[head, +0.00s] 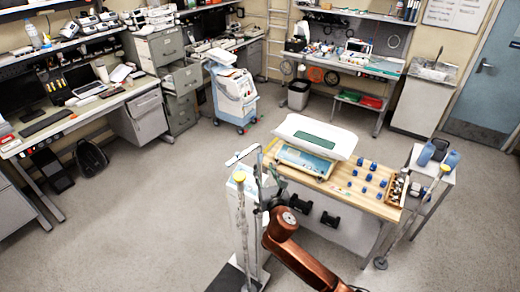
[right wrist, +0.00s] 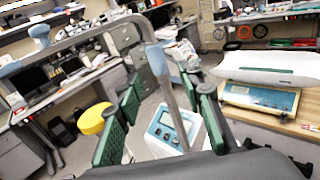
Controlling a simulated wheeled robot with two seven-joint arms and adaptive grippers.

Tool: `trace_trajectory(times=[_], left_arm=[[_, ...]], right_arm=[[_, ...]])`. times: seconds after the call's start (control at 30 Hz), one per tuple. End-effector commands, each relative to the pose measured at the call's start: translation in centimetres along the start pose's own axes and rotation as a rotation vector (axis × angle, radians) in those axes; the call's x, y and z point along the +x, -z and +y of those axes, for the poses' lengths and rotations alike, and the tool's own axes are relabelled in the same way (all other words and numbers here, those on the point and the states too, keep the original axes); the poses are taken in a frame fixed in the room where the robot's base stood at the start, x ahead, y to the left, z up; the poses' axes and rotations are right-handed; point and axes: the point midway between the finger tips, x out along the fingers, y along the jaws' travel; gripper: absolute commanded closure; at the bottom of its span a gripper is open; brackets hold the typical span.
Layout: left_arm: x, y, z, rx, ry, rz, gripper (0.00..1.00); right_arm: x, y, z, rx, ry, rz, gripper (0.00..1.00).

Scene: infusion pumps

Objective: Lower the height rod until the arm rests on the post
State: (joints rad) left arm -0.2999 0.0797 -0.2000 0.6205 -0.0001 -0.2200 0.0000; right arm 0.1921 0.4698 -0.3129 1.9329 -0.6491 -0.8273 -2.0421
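The height rod (head: 257,178) is a thin grey upright with a flat arm (head: 243,155) across its top, reaching left. In the right wrist view the rod (right wrist: 163,85) runs down between my gripper's green-padded fingers, and the arm (right wrist: 88,34) with pale blue ends crosses the upper left. The white post (head: 243,235) stands below on a dark base; the arm is well above it. My right gripper (head: 268,188) is around the upper rod. In the right wrist view the gripper (right wrist: 163,115) is open, with gaps on both sides of the rod. My left gripper is out of view.
A wooden-topped table (head: 350,200) with a baby scale (head: 314,137) is close on the right. Floor to the left is clear.

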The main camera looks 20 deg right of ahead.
Motion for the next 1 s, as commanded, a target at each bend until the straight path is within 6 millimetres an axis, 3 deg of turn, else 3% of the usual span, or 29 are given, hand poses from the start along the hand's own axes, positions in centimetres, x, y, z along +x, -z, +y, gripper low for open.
trace_trajectory(times=[0.03,0.1,0.6,1.0], left_arm=[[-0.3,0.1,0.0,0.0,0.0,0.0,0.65],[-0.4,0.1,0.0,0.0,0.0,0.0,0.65],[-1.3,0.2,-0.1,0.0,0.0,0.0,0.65],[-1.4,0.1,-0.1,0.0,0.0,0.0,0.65]], right_arm=[[-0.2,-1.3,0.2,-0.022,-0.002,-0.017,0.65],[-0.1,-1.9,0.3,-0.039,-0.001,-0.027,0.65],[6.5,-2.1,0.3,-0.039,-0.001,-0.027,0.65],[7.4,-2.0,0.3,-0.039,-0.002,-0.026,0.65]])
